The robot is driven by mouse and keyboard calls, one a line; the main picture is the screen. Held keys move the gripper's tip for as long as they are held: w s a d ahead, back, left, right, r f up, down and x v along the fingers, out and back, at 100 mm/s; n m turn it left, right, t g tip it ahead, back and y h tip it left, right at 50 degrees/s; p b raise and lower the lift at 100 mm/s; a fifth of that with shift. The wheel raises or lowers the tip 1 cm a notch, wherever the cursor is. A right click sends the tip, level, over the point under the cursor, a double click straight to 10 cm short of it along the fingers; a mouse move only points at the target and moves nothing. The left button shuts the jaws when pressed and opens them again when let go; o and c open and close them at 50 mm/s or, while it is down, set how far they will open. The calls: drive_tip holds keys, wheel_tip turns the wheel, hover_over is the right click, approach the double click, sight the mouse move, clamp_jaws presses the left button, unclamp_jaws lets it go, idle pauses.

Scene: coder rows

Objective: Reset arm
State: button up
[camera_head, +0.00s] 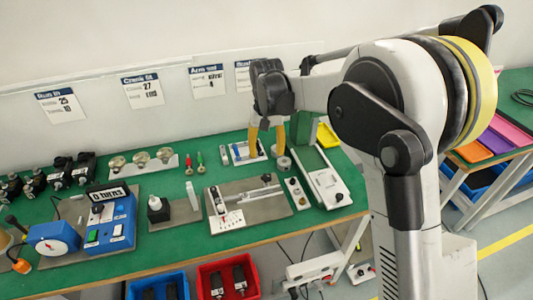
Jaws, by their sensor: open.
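My arm reaches in from the right over the green bench (165,266). My gripper (266,148) hangs above the back part of the bench, with its yellow fingers pointing down and apart. Nothing shows between the fingers. A small tray with tools (243,152) lies just behind and left of the fingers. A grey ring-like part (284,163) lies close to the right finger; I cannot tell whether they touch.
A blue box (108,225), a grey plate fixture (250,203) and a white device (328,187) stand on the bench. Blue (158,287) and red (229,277) bins sit below its front edge. A second table (505,140) is at right. Signs hang on the wall behind.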

drive_tip(key=s+d+r+t, duration=0.3)
drive_tip(key=s+d+r, duration=0.7)
drive_tip(key=s+r, duration=0.15)
drive_tip(key=s+d+f+m+t, duration=0.1)
drive_tip(key=s+d+t, duration=0.3)
drive_tip(key=s+d, duration=0.4)
drive_tip(key=s, duration=0.7)
drive_tip(key=shift+s+f, duration=0.4)
